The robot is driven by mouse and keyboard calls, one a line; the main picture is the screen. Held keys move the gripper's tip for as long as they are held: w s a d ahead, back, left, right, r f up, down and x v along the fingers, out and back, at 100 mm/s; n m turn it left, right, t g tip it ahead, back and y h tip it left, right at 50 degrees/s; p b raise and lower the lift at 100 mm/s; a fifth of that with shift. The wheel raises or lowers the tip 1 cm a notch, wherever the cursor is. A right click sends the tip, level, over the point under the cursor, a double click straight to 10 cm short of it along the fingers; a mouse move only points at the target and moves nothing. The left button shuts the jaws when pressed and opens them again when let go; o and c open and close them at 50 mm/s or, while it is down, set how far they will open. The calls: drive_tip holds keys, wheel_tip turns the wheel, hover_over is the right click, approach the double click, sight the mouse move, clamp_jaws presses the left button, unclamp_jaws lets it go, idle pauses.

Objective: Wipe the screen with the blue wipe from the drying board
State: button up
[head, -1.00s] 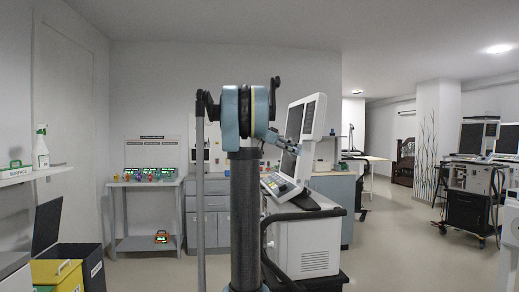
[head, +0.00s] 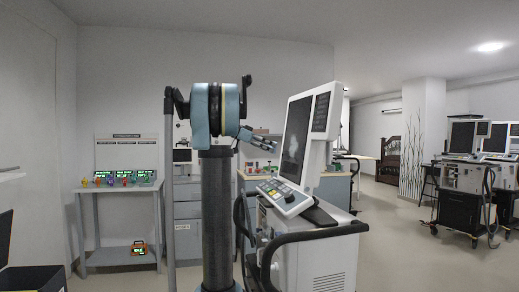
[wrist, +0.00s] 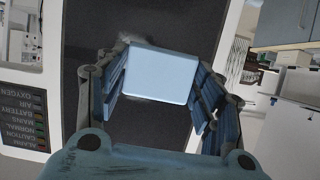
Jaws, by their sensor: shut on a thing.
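The ventilator's dark screen (head: 297,120) is tilted in a white housing, right of my arm in the head view. A pale smudge (head: 292,147) shows on its glass. My gripper (head: 264,140) is just left of the screen in the head view. In the wrist view my gripper (wrist: 160,85) is shut on a pale blue, block-like wipe (wrist: 160,74). The dark screen (wrist: 85,25) lies behind the wipe, with greyish marks near its upper left corner. I cannot tell whether the wipe touches the glass. I cannot make out the drying board.
A keypad panel (head: 285,196) and a dark handle rail (head: 305,238) project from the ventilator cart below the screen. A bench (head: 120,189) with small coloured items stands at left. Other ventilators (head: 468,170) stand at right. Floor is free between them.

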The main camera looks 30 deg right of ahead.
sight(290, 151)
drive_tip(key=shift+w+d, duration=0.15)
drive_tip(key=shift+w, duration=0.1)
drive_tip(key=shift+w, duration=0.1)
idle(0.3)
drive_tip(key=shift+s+d+f, duration=0.15)
drive_tip(key=shift+s+d, duration=0.1)
drive_tip(key=shift+d, duration=0.7)
drive_tip(key=shift+s+d+f, duration=0.1)
drive_tip(key=shift+s+d, duration=0.1)
drive_tip(key=shift+d, duration=0.7)
drive_tip(key=shift+s+d+f, duration=0.15)
drive_tip(key=shift+s+d, duration=0.1)
drive_tip(key=shift+d, duration=0.7)
drive_tip(key=shift+s+d+f, duration=0.1)
drive_tip(key=shift+s+d, duration=0.05)
drive_tip(key=shift+d, duration=0.4)
drive_tip(key=shift+s+d+f, duration=0.1)
drive_tip(key=shift+d, duration=0.45)
drive_tip(key=shift+s, duration=0.15)
